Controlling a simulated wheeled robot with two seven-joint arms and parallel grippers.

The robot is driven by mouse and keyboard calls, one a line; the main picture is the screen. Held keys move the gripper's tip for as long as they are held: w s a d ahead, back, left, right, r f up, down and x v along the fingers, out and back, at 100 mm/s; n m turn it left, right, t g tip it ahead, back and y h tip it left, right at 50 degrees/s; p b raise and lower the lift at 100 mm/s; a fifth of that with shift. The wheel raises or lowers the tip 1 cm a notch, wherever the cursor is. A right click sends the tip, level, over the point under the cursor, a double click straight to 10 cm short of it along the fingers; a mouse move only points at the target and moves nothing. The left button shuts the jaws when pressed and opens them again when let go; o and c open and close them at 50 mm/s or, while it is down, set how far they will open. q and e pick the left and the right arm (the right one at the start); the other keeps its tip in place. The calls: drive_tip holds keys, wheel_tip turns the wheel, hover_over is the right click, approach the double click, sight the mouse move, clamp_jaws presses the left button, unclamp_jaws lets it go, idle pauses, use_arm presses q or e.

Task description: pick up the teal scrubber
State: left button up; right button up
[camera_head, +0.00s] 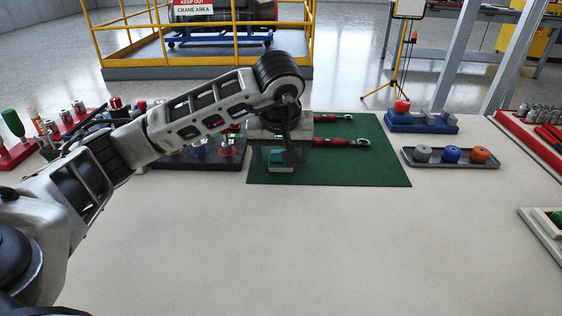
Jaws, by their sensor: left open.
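The teal scrubber (281,168) is a small block with a pale lower edge. It sits on the left part of the dark green mat (350,172). My left arm reaches in from the left, and my left gripper (284,160) points down over the scrubber. The gripper is open, and its fingers hide part of the scrubber. I cannot tell whether they touch it. My right gripper is out of the picture.
Two red-handled tools (340,142) lie on the mat behind and right of the gripper. A grey tray (452,164) with several coloured pieces is at the right. A dark rack (200,158) stands left of the mat. The table front is clear.

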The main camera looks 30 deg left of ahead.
use_arm(q)
drive_tip(key=c, duration=1.1)
drive_tip(key=shift+o, duration=0.2)
drive_tip(key=shift+r, duration=0.1)
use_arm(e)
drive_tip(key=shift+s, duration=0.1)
